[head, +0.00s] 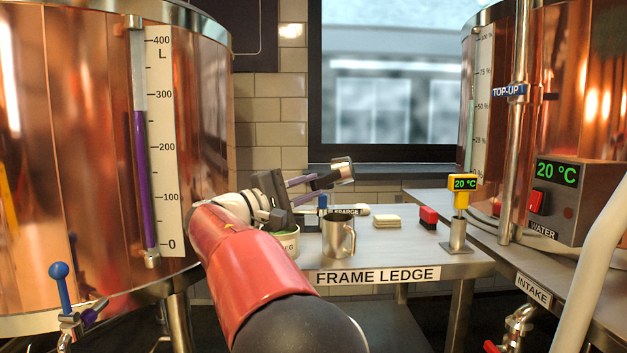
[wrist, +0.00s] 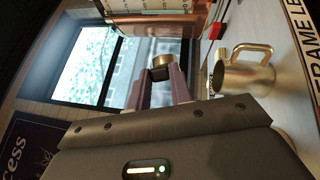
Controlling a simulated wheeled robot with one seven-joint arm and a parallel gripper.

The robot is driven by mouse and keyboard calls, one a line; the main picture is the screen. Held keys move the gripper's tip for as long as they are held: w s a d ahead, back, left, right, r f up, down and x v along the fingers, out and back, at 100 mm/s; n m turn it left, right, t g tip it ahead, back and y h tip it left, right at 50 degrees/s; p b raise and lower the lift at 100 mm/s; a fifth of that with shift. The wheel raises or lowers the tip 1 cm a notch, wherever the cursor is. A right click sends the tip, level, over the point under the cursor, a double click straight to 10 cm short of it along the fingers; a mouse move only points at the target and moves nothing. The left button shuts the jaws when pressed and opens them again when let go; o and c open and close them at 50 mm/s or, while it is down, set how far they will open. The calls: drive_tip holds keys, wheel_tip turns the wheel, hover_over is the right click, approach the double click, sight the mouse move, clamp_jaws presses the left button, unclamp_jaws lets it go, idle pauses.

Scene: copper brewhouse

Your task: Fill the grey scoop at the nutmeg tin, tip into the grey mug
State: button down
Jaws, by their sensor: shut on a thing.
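My gripper (head: 322,183) is shut on the grey scoop (head: 343,169), up in the air above the ledge. In the wrist view the scoop (wrist: 162,62) sits between the fingertips (wrist: 162,76); I cannot tell whether anything is in it. The grey mug (head: 338,236), metal with a handle, stands upright on the ledge, below the scoop. In the wrist view the mug (wrist: 247,80) is right of the fingers. The nutmeg tin (head: 287,243), pale with a label partly showing, stands left of the mug, largely hidden behind my arm.
The frame ledge (head: 400,262) carries a pale stacked pad (head: 387,222), a red block (head: 428,216) and a yellow thermometer (head: 461,190) on a stand. A SPARGE label (head: 344,211) shows behind the mug. Copper vessels stand left (head: 80,150) and right (head: 580,110).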

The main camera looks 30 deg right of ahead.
drive_tip(key=s+d+r+m+t+y+p, duration=0.3)
drive_tip(key=r+m+t+y, duration=0.3)
drive_tip(key=m+y, duration=0.6)
drive_tip(key=shift+s+d+m+y, duration=0.3)
drive_tip(key=shift+s+d, duration=0.05)
drive_tip(key=shift+s, duration=0.55)
